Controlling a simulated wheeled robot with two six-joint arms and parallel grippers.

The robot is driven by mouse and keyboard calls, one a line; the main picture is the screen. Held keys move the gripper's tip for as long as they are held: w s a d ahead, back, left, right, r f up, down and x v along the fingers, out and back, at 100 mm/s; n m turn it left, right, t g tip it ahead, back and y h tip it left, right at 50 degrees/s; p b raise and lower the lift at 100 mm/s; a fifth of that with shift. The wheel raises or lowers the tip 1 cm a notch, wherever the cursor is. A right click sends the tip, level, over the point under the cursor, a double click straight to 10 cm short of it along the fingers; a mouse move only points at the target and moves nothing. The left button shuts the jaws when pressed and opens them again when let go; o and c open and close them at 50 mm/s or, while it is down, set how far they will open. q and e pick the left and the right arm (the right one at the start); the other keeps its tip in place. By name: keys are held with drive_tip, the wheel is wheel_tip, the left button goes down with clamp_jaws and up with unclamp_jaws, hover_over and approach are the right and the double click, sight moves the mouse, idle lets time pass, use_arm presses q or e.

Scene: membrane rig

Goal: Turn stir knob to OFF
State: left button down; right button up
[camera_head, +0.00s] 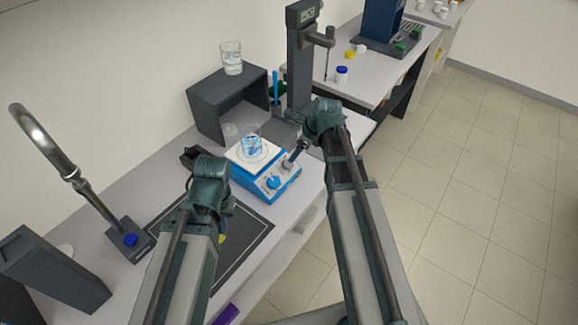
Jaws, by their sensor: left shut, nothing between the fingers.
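The blue stirrer (283,190) with a white top plate stands on the bench. A round blue knob (273,182) shows on its front panel; its label and setting are too small to read. A second knob beside it may be hidden by my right gripper (289,165), whose fingertips are at the right part of the panel. I cannot tell whether they touch it or how far they are open. My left gripper (192,156) is shut and empty, left of the stirrer and apart from it, partly hidden behind its wrist.
A beaker (252,145) with blue contents stands on the stirrer's plate. Behind are a dark open-fronted box (203,111) with a glass (231,58) on top and a tall dark stand (299,65). A curved tap (45,140) and dark mat (250,240) lie left and in front.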

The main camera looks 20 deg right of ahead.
sight(288, 163)
use_arm(q)
wheel_tip(288, 163, down, 10)
drive_tip(key=b, duration=0.8)
drive_tip(key=shift+r+b, duration=0.15)
drive_tip(key=shift+b, duration=0.15)
use_arm(e)
drive_tip(key=x, duration=1)
drive_tip(key=shift+w+a+f, duration=0.1)
drive_tip(key=shift+f, duration=0.1)
clamp_jaws()
